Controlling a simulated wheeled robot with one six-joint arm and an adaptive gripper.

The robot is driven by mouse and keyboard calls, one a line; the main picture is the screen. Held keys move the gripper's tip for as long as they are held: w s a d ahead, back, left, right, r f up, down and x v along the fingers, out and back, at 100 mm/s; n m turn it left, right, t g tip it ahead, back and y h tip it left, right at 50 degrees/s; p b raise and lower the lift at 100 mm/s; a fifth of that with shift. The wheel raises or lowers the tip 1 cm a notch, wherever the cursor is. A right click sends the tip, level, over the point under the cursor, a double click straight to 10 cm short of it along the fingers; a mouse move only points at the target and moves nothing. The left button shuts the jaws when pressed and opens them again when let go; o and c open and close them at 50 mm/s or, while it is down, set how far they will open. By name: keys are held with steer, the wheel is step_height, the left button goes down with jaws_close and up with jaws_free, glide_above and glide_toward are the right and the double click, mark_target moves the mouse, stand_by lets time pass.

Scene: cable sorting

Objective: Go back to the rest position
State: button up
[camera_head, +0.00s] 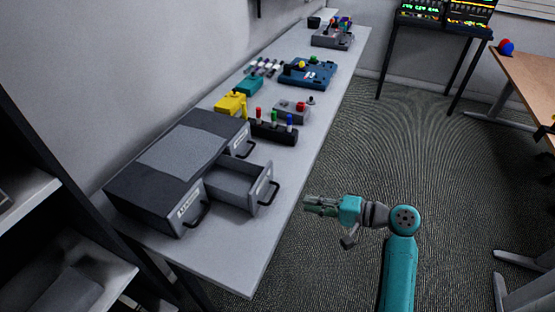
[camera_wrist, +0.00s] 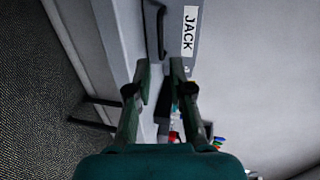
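My gripper (camera_head: 310,206) is stretched out to the left above the floor, just off the table's right edge, with nothing held. In the wrist view my gripper (camera_wrist: 160,72) shows two fingers apart with an empty gap between them. A grey drawer cabinet (camera_head: 180,150) stands on the table to its left. Its middle drawer (camera_head: 250,185) is pulled out and looks empty inside. My gripper is apart from that drawer's handle. A dark handle (camera_wrist: 155,32) and a label (camera_wrist: 190,30) reading JACK show ahead of the fingers in the wrist view.
The long table (camera_head: 235,262) holds a black connector stand (camera_head: 273,132), a grey box (camera_head: 292,112), a yellow device (camera_head: 231,103) and a blue device (camera_head: 308,73). Dark shelves (camera_head: 75,250) stand at the left. A wooden desk (camera_head: 530,75) is at the right. The carpet (camera_head: 420,145) between is clear.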

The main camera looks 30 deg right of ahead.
steer(key=s+a+f+h, duration=0.8)
steer(key=s+a+f, duration=0.35)
steer(key=f, duration=0.35)
steer(key=s+a+r+n, duration=0.1)
steer(key=s+r+n, duration=0.2)
steer(key=s, duration=0.4)
steer(key=s+a+r+n+t, duration=0.1)
steer(key=s+r+n, duration=0.3)
steer(key=s, duration=0.3)
steer(key=s+a+r+n+t+h, duration=0.1)
steer(key=s+r+n, duration=0.2)
steer(key=s+r, duration=0.2)
steer(key=shift+s+n, duration=0.4)
steer(key=shift+s, duration=0.65)
